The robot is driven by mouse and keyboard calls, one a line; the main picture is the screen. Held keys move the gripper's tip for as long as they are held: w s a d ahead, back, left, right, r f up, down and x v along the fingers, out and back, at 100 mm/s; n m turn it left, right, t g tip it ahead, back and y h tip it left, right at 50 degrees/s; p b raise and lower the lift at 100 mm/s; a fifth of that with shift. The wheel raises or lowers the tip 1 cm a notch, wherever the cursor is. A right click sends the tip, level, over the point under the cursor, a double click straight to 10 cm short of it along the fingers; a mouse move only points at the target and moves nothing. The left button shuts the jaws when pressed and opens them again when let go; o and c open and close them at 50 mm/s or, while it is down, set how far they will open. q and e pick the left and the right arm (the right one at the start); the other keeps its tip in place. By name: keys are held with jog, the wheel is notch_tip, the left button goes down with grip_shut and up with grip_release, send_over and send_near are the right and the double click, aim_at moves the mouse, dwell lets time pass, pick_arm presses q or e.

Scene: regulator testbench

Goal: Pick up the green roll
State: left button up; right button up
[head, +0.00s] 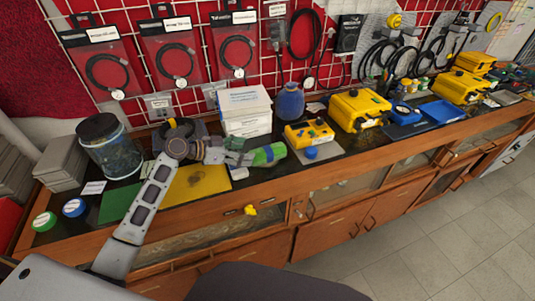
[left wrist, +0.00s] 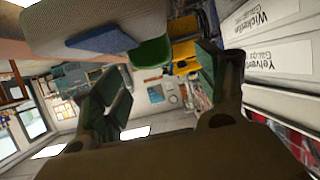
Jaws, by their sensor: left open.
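The green roll (head: 268,154) lies on its side on the dark bench top, in front of the white boxes. My left gripper (head: 243,155) reaches in from the left, low over the bench, with its fingertips close to the left end of the roll. The fingers are apart in the left wrist view (left wrist: 165,95). A green curved piece (left wrist: 151,52) shows there past the fingers, likely the roll. I cannot tell whether the fingers touch it. My right gripper is not in view.
White boxes (head: 245,110) and a blue bottle (head: 290,102) stand behind the roll. A yellow device (head: 308,133) is to its right. A glass jar (head: 109,145) stands left. Green (head: 43,221) and blue (head: 73,207) round pieces lie front left.

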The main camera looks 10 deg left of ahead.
aim_at(259, 151)
pick_arm(q)
jog(key=shift+w+d+f, duration=0.2)
jog(key=shift+w+d, duration=0.05)
jog(key=shift+d, duration=0.15)
jog(key=shift+d, duration=0.1)
jog(key=shift+s+p+x, duration=0.25)
jog(key=shift+p+x, duration=0.25)
jog(key=shift+x, duration=2.15)
jog(key=c, duration=1.2)
jog(key=shift+r, duration=0.1)
jog(key=shift+r, duration=4.95)
